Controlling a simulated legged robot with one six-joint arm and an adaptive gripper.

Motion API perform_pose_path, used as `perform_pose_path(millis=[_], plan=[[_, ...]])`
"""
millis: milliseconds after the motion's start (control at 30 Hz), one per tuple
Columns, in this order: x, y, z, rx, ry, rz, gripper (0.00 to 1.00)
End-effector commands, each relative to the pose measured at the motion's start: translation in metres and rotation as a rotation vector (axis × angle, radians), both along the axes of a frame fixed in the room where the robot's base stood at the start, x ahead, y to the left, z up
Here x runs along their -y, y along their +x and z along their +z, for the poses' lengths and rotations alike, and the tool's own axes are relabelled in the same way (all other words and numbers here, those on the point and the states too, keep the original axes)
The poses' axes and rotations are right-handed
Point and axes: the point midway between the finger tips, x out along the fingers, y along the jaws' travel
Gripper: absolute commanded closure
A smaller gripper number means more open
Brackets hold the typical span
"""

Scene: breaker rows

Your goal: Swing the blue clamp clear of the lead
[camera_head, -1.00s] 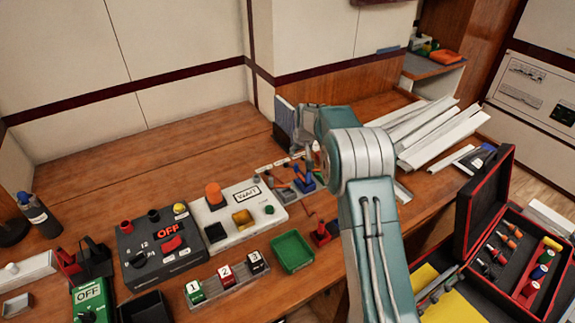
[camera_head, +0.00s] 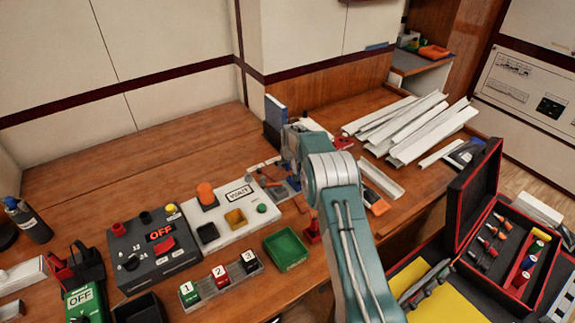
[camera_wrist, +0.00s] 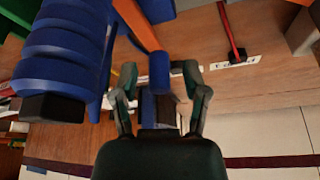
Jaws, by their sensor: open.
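The blue clamp (camera_head: 294,183) is small and partly hidden beside my arm in the head view. My gripper (camera_head: 288,160) is low over that part of the bench. In the wrist view, my gripper (camera_wrist: 160,75) is open, with one finger on each side of a blue rounded end piece (camera_wrist: 159,72). An orange bar (camera_wrist: 137,22) runs down to this piece. A large blue ribbed part (camera_wrist: 62,50) with a dark end is at left. I cannot tell whether the fingers touch the blue piece. An orange-brown strip (camera_head: 272,183), perhaps the lead, lies left of the clamp in the head view.
A white panel marked WAIT (camera_head: 232,217) and a dark box marked OFF (camera_head: 150,248) stand left of the clamp. A green tray (camera_head: 286,249) is in front. White channels (camera_head: 415,125) lie behind at right. An open red-edged case (camera_head: 500,255) is at far right.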

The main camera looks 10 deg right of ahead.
Motion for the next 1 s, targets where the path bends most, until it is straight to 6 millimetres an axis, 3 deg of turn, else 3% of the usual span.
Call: perform_pose_path(millis=[167, 200, 300, 700, 1000], plan=[[-0.0001, -0.0001, 0.0000, 0.000, 0.000, 0.000, 0.41], [-0.0001, -0.0001, 0.0000, 0.000, 0.000, 0.000, 0.59], [0.0000, -0.0001, 0.0000, -0.001, 0.000, 0.000, 1.00], [-0.0007, -0.0005, -0.0008, -0.002, 0.000, 0.020, 1.00], [-0.0054, -0.0029, -0.0014, -0.003, -0.001, 0.172, 1.00]])
